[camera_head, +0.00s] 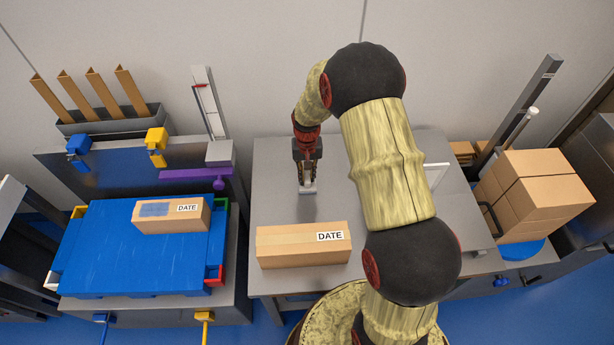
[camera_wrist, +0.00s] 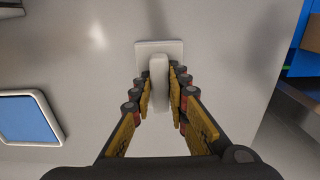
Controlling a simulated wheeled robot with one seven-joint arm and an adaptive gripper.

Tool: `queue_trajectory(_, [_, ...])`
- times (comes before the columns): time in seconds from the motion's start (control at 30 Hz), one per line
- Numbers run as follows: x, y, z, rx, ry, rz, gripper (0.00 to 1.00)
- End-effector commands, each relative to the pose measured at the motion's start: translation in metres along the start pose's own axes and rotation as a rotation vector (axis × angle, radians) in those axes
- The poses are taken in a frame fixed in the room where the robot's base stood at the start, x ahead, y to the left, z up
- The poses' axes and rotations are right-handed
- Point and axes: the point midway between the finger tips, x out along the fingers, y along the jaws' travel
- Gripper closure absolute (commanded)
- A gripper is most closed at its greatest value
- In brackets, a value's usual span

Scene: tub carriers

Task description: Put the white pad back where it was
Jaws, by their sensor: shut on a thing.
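The white pad (camera_head: 307,190) has a flat square base and an upright grip. It is at the middle of the grey table (camera_head: 275,205), towards the back. In the wrist view the pad (camera_wrist: 159,70) sits between my fingers, with its base showing beyond the tips. My gripper (camera_head: 306,179) points down and is shut on the pad's grip; it also shows in the wrist view (camera_wrist: 160,82). A dark shadow lies just in front of the pad. I cannot tell whether its base touches the table.
A carton labelled DATE (camera_head: 303,246) lies at the table's front. A smaller DATE carton (camera_head: 171,216) lies on a blue platform (camera_head: 130,265) to the left. Stacked cartons (camera_head: 535,195) stand at the right, and a white-framed panel (camera_wrist: 30,118) is on the table. Bare table surrounds the pad.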

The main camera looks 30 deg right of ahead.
Motion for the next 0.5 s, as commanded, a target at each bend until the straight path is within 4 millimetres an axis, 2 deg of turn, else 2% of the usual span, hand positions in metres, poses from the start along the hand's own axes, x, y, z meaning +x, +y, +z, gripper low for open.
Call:
queue_trajectory(0.17, [0.003, 0.0, 0.0003, 0.0, -0.001, 0.0, 1.0])
queue_trajectory(0.2, [0.0027, 0.0, 0.0004, 0.0, -0.001, 0.0, 0.82])
queue_trajectory(0.5, [0.0024, 0.0, 0.0004, 0.0, -0.001, 0.0, 0.66])
